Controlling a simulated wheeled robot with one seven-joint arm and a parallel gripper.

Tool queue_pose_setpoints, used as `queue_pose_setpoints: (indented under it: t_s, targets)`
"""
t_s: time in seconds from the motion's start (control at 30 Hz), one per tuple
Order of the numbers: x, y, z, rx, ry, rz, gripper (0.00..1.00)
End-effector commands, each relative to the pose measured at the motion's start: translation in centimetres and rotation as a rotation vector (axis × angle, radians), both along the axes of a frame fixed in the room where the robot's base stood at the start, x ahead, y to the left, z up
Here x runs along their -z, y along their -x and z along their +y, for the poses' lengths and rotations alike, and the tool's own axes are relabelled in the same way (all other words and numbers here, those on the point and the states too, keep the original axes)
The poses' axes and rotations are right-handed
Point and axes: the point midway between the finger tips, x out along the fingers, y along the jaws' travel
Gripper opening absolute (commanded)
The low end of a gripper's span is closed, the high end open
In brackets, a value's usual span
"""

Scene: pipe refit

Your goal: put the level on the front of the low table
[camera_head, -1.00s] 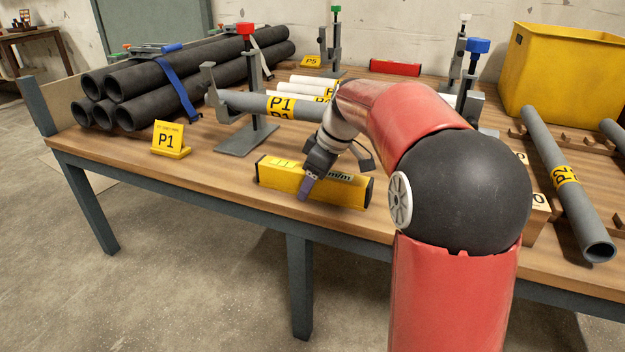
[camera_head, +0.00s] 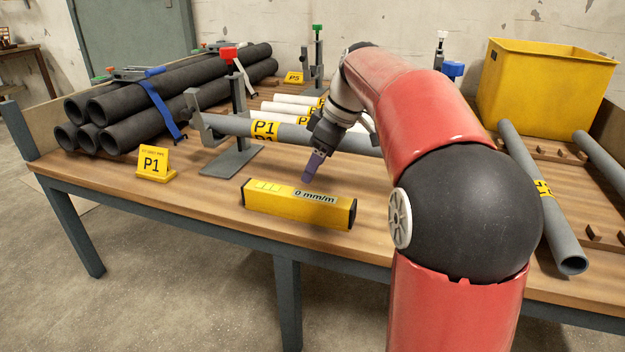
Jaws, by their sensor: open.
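The level (camera_head: 280,205) is a yellow bar with black ends and a "0 mm/m" marking. It lies near the front edge of the wooden table (camera_head: 215,210), roughly along that edge. My gripper (camera_head: 309,174) is open and empty, pointing down just above and behind the level, apart from it. Only one finger shows clearly. Which table counts as the low table cannot be told from this view.
A grey pipe marked P1 (camera_head: 235,127) rests in a clamp stand (camera_head: 233,160) behind the level. A P1 sign (camera_head: 155,163) and strapped black pipes (camera_head: 170,90) are left.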

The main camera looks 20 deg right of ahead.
Motion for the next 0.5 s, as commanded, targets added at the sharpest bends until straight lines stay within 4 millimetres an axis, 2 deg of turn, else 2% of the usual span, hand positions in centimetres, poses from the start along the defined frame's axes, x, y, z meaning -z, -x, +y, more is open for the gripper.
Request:
queue_pose_setpoints:
  t_s: [0.17,0.27,0.37,0.5]
  targets:
    - [-0.4,0.3,0.0,0.007,0.001,0.000,0.60]
    - [-0.5,1.8,0.5,0.058,0.010,0.005,0.60]
    - [-0.4,5.1,1.6,0.175,0.025,0.013,0.60]
    - [1.1,11.7,3.0,0.405,0.041,0.005,0.60]
